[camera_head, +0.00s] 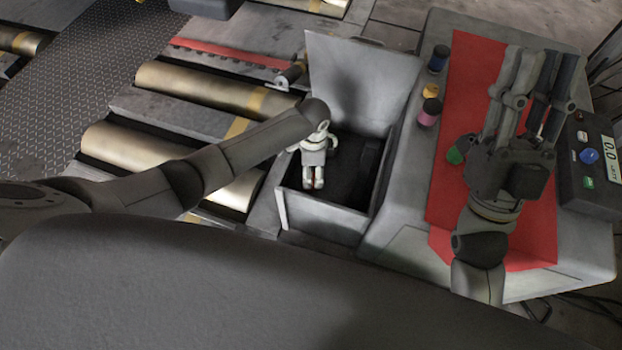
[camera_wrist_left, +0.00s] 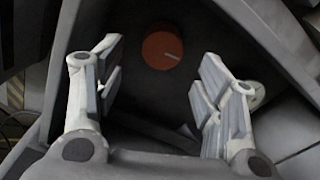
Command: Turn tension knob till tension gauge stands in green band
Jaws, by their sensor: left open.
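The tension knob (camera_wrist_left: 162,48) is a round orange-red dial with a pale pointer line, seen in the left wrist view inside a dark box. My left gripper (camera_wrist_left: 160,85) is open, with a finger on either side of the view; the knob shows beyond the gap, apart from both fingers. In the head view this gripper (camera_head: 313,183) points down into the open grey box (camera_head: 325,217), and the knob is hidden there. My right gripper (camera_head: 530,85) is open and empty above a red cloth.
The box's raised lid (camera_head: 355,80) stands behind my left gripper. Brass rollers (camera_head: 190,83) lie to the left. On the right, a cart (camera_head: 400,215) carries the red cloth (camera_head: 465,100), several small coloured pots (camera_head: 429,112) and a panel with a "0.0" display (camera_head: 612,158).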

